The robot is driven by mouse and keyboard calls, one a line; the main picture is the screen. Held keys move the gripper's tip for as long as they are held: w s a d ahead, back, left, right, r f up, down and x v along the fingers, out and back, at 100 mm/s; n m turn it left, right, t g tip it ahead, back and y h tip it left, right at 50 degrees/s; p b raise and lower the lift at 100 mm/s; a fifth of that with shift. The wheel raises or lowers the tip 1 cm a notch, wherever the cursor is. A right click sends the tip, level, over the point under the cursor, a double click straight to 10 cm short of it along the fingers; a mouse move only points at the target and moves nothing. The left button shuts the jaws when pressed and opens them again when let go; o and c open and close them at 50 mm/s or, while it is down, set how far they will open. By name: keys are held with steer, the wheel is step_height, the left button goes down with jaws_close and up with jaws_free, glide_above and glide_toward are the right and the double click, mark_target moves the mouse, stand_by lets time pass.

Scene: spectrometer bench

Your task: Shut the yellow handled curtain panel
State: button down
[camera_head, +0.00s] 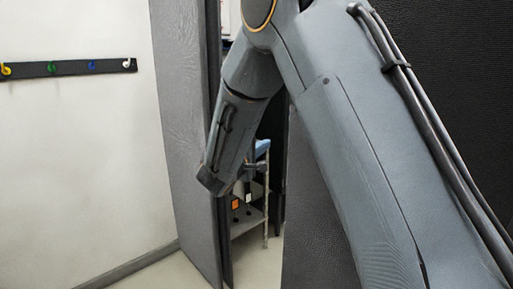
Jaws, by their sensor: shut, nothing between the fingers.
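A tall grey curtain panel (185,130) stands left of centre, with its edge toward the gap. A dark textured panel (312,225) stands right of the gap, partly behind my arm. More dark panel surface (460,70) fills the upper right. No yellow handle shows on any panel, so I cannot tell which one is the yellow handled one. My arm reaches up from the lower right and bends down in front of the gap. Its wrist end is close to the left panel's edge; I cannot tell whether they touch. I cannot make out my gripper's fingers.
Through the gap stands a metal-legged shelf unit (266,225) with small orange and white items. A black rail (70,68) with coloured hooks, one yellow, is on the white wall at left. Pale floor (150,275) is clear at lower left.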

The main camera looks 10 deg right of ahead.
steer(key=s+d+p, duration=0.1)
steer(key=s+d, duration=0.1)
steer(key=s, duration=0.1)
steer(key=shift+d+p, duration=0.2)
steer(key=shift+p, duration=0.1)
steer(key=shift+s+f, duration=0.1)
steer(key=shift+s, duration=0.05)
